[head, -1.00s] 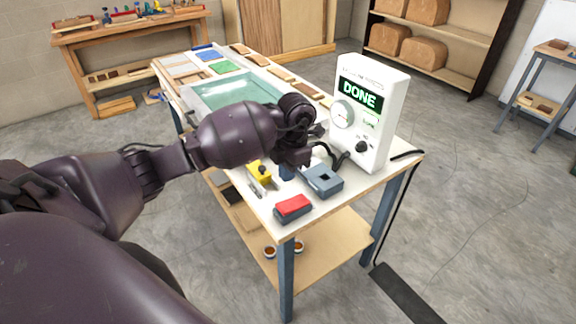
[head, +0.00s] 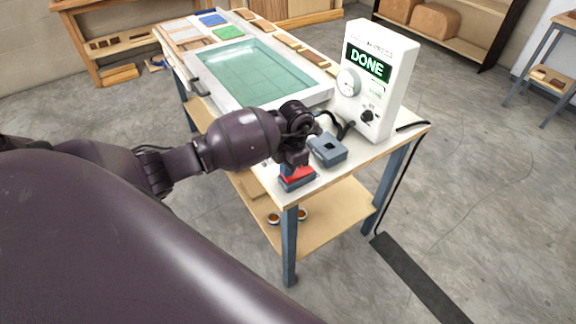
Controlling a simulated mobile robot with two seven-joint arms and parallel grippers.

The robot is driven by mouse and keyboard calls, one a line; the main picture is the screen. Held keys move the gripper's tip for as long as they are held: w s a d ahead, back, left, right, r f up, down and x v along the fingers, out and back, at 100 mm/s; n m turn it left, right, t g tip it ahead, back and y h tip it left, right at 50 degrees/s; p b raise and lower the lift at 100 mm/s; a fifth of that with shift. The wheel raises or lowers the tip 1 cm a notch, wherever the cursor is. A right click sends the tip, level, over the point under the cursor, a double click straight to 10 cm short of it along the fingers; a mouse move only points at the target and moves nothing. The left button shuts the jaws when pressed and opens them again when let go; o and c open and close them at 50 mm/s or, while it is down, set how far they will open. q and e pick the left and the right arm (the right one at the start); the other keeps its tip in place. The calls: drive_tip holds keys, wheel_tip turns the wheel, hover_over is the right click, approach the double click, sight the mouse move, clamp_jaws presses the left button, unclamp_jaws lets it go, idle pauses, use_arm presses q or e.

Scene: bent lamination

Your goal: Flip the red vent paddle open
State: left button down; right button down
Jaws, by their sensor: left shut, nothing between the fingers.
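The red vent paddle (head: 301,176) sits on a small dark blue-grey base (head: 298,186) at the table's near corner. My left gripper (head: 292,166) is pointed down right over the paddle and covers its far part. Its fingers are shut with nothing between them. I cannot tell whether the fingertips touch the paddle. The paddle looks about flat on its base, but its exact tilt is partly hidden. My right gripper is not in view.
A blue-grey block with a square recess (head: 328,150) stands just right of my gripper. Behind it is a white control box (head: 375,85) reading DONE. A glass-topped frame (head: 255,75) fills the table's far part. Cables run beside the control box.

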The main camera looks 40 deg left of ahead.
use_arm(q)
drive_tip(key=shift+f, duration=0.1)
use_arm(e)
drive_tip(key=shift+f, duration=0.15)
use_arm(q)
drive_tip(key=shift+s+a+f+b, duration=0.1)
drive_tip(key=shift+f+b, duration=0.15)
drive_tip(key=shift+b, duration=0.1)
drive_tip(key=shift+t, duration=0.3)
drive_tip(key=shift+r+p, duration=0.5)
drive_tip(key=shift+r, duration=0.3)
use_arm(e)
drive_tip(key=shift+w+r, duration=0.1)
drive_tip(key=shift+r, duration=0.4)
